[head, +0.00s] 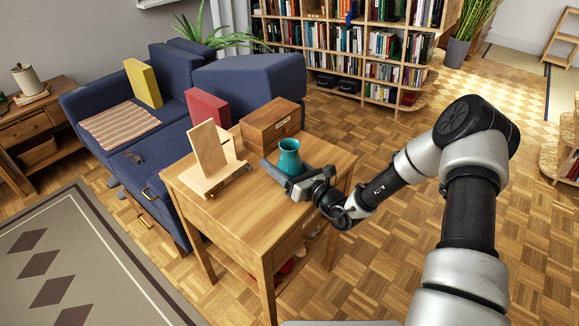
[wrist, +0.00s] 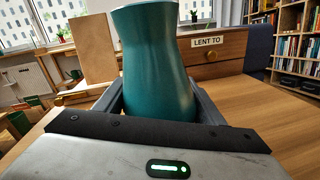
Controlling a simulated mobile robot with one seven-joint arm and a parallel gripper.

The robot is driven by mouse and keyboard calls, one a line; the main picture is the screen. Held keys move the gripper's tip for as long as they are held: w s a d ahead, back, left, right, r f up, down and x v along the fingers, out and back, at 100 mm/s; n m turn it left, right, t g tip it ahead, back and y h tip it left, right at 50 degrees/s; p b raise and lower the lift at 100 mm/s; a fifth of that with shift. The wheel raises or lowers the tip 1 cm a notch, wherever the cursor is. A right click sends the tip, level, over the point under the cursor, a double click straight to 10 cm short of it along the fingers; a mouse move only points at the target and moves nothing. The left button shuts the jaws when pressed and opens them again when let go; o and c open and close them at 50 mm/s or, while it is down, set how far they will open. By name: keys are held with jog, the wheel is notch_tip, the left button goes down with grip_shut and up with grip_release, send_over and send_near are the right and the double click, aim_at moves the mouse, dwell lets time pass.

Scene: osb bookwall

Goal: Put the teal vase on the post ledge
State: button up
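The teal vase (head: 289,156) stands upright at the right part of the wooden side table (head: 243,210). The vase's foot is hidden by my gripper. I cannot surely identify the post ledge; a pale wooden stand (head: 209,152) with a tilted board and a low base is left of the vase.
A wooden box (head: 270,125) labelled "LENT TO" in the wrist view stands just behind the vase. A blue sofa (head: 165,125) with a red cushion (head: 208,108) is behind the table. Bookshelves (head: 345,50) stand farther back. The table's front is clear.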

jog(key=c, duration=0.3)
notch_tip(320, 180, up, 10)
jog(key=p, duration=0.2)
jog(key=shift+d+r+p, duration=0.1)
jog(key=shift+d+p, duration=0.05)
jog(key=shift+p, duration=0.25)
jog(key=s+d+r+n+g+y, duration=0.1)
jog(key=s+d+r, duration=0.1)
jog(key=s+d, duration=0.55)
jog(key=s+d+r+n+g+y, duration=0.1)
jog(key=s+d+r+g, duration=0.2)
jog(key=d, duration=0.7)
notch_tip(320, 180, up, 11)
jog(key=s+m+t+h+p, duration=0.2)
jog(key=m+t+h+p, duration=0.3)
jog(key=p, duration=1.3)
jog(key=shift+t, duration=0.8)
jog(key=shift+d+h, duration=0.15)
jog(key=shift+h, duration=0.25)
jog(key=shift+s, duration=0.1)
